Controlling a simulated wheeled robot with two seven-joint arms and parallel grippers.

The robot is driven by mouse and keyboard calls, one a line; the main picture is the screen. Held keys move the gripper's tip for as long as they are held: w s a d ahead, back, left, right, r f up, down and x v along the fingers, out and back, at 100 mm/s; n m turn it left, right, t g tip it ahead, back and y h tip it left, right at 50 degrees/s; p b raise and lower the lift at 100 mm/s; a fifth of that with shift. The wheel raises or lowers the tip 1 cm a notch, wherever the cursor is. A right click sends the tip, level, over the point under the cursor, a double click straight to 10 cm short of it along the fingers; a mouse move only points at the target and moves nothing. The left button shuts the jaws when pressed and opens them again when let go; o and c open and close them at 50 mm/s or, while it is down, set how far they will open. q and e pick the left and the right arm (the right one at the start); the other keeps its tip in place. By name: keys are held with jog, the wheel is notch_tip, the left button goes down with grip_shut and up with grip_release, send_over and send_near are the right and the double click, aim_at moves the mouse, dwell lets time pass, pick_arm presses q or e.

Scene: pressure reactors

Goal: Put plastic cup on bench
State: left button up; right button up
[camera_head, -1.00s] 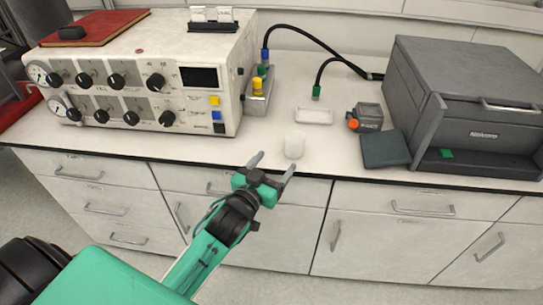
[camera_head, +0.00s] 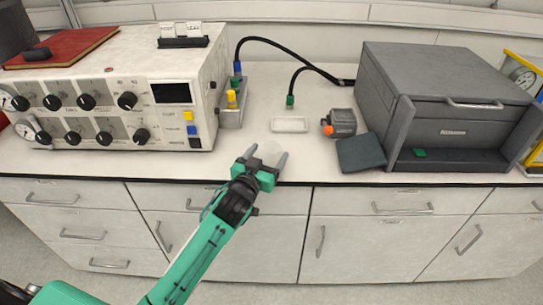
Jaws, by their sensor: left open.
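A small whitish plastic cup (camera_head: 269,151) stands on the white bench (camera_head: 315,160) close to its front edge. My left gripper (camera_head: 267,157) is open at the bench's front edge, with its two grey fingers on either side of the cup in the picture. The gripper body hides the lower part of the cup. I cannot tell whether the fingers touch it. My right gripper is not in view.
A control box (camera_head: 110,95) with knobs and gauges stands on the left, with a red book (camera_head: 62,47) on top. A white tray (camera_head: 289,124), a small grey device (camera_head: 341,122), a dark pad (camera_head: 360,153) and a grey cabinet (camera_head: 455,95) are to the right.

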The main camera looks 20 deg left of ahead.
aim_at(275, 146)
pick_arm(q)
jog(key=w, duration=0.4)
jog(key=shift+w+d+f, duration=0.2)
jog(key=shift+d, duration=0.15)
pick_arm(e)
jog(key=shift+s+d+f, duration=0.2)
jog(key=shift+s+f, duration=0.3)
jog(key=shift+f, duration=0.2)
pick_arm(q)
jog(key=c, duration=1.1)
jog(key=shift+c, duration=0.2)
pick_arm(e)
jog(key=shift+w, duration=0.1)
pick_arm(q)
jog(key=shift+r, duration=0.1)
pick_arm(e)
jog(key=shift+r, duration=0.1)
